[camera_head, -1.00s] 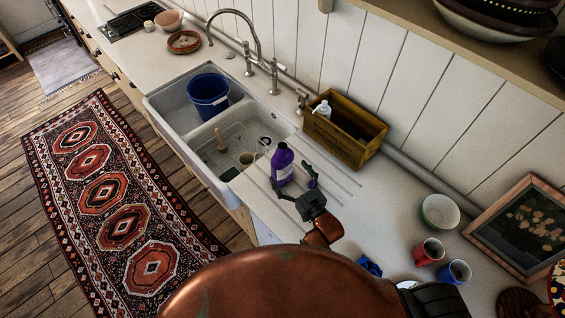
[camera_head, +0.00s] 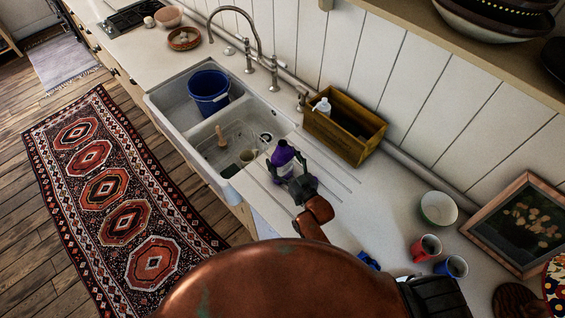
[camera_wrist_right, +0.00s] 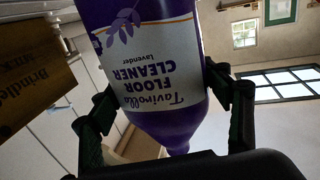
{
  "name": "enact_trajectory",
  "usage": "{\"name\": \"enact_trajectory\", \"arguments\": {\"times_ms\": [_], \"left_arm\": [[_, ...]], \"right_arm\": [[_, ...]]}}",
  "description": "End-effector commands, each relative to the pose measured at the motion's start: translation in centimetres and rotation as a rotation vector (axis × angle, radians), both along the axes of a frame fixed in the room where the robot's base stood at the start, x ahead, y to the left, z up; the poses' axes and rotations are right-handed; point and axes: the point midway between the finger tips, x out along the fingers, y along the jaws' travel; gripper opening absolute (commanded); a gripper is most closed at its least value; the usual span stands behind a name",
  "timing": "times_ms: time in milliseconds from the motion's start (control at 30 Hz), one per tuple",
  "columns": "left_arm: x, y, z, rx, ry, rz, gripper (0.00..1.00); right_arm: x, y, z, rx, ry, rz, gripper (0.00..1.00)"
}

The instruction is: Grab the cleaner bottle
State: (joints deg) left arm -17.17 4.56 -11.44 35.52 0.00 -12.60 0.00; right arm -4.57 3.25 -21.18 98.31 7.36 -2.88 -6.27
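The cleaner bottle (camera_head: 283,155) is purple with a white label and stands at the sink's drainboard, on the near side of the wooden box. In the right wrist view the floor cleaner bottle (camera_wrist_right: 150,75) fills the middle and appears upside down. My right gripper (camera_head: 290,165) has one finger on each side of the bottle. In the wrist view both fingers of the gripper (camera_wrist_right: 165,100) appear to press against the bottle's sides near its shoulder. The bottle's lower part is partly hidden by the gripper in the head view. My left gripper is not in view.
A wooden box (camera_head: 330,143) with a white-topped bottle (camera_head: 321,107) stands behind. The double sink (camera_head: 182,128) holds a blue bucket (camera_head: 208,88). A bowl (camera_head: 438,209), a red cup (camera_head: 426,248) and a blue cup (camera_head: 452,267) stand to the right. The counter between is mostly clear.

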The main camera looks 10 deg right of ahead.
Motion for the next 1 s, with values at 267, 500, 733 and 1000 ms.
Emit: {"name": "enact_trajectory", "arguments": {"times_ms": [267, 500, 733, 1000], "left_arm": [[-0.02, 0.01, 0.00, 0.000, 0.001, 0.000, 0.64], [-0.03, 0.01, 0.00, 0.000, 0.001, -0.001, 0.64], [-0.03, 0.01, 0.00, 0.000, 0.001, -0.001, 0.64], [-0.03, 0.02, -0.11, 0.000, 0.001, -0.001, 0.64]], "right_arm": [[-0.02, -0.02, -0.01, 0.000, 0.000, 0.000, 0.50], [-0.02, -0.02, -0.01, -0.001, 0.000, 0.000, 0.34], [0.02, 0.00, 0.17, 0.000, -0.003, 0.000, 0.32], [0.04, 0.02, 0.56, 0.000, -0.003, 0.000, 0.32]]}}
